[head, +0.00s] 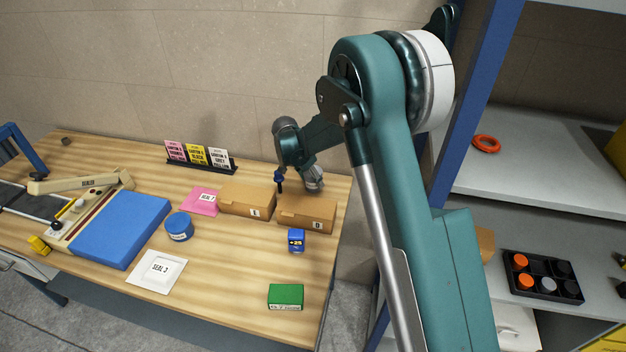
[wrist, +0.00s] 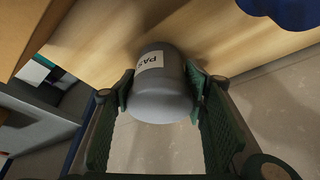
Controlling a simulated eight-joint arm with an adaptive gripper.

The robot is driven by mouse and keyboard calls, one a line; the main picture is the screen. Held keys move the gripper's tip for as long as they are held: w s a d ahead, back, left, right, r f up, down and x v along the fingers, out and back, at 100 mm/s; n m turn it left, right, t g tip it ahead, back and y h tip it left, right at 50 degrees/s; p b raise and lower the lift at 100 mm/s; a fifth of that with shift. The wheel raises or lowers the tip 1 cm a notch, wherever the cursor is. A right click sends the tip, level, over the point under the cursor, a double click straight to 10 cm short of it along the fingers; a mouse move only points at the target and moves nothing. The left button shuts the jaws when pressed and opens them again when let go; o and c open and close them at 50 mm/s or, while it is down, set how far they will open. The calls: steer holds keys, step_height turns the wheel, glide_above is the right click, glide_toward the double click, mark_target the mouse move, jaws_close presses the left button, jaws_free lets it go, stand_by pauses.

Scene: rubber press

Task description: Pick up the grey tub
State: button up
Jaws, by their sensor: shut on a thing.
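The grey tub (wrist: 166,96) is a smooth round container with a white label reading "PA…". In the wrist view it sits between the two green fingers of my gripper (wrist: 160,86), one on each side. My gripper is shut on it. There I cannot clearly make out the tub. Whether the tub rests on the table or is raised is hard to tell.
Two cardboard boxes (head: 306,215) stand just in front of my gripper. A shelf unit (head: 540,165) stands at right. The table's front right is mostly clear.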

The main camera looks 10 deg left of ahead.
steer(key=shift+r, duration=0.1)
steer(key=shift+r, duration=4.95)
